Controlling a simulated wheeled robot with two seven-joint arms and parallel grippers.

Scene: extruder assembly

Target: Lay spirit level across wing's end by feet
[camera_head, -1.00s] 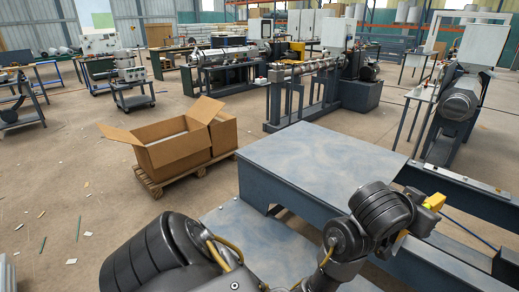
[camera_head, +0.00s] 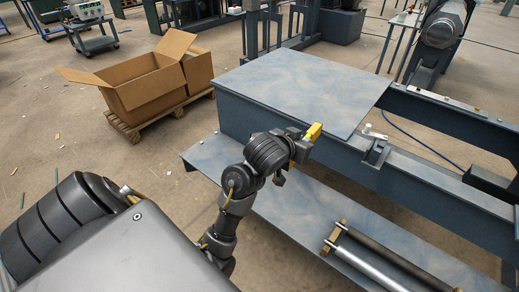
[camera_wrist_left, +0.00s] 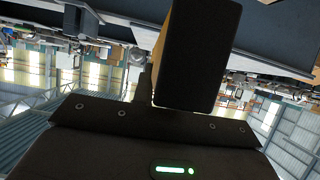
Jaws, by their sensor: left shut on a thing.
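My left gripper (camera_head: 303,144) is shut on the yellow spirit level (camera_head: 315,131), which shows as a short yellow bar at the fingertips. In the left wrist view, a dark block with a yellow edge, likely the level (camera_wrist_left: 200,55), stands up close and hides much behind it. The gripper is beside the near edge of a flat blue-grey plate (camera_head: 300,88), likely the wing; from this angle I cannot tell its height over it. I cannot make out the feet. My right gripper is not in view.
A lower blue-grey shelf (camera_head: 375,235) carries two long rollers (camera_head: 375,260). A frame with long rails (camera_head: 450,120) runs right from the plate, with a small bracket (camera_head: 376,146) by its corner. An open cardboard box (camera_head: 150,85) stands on a pallet at left. The plate top is clear.

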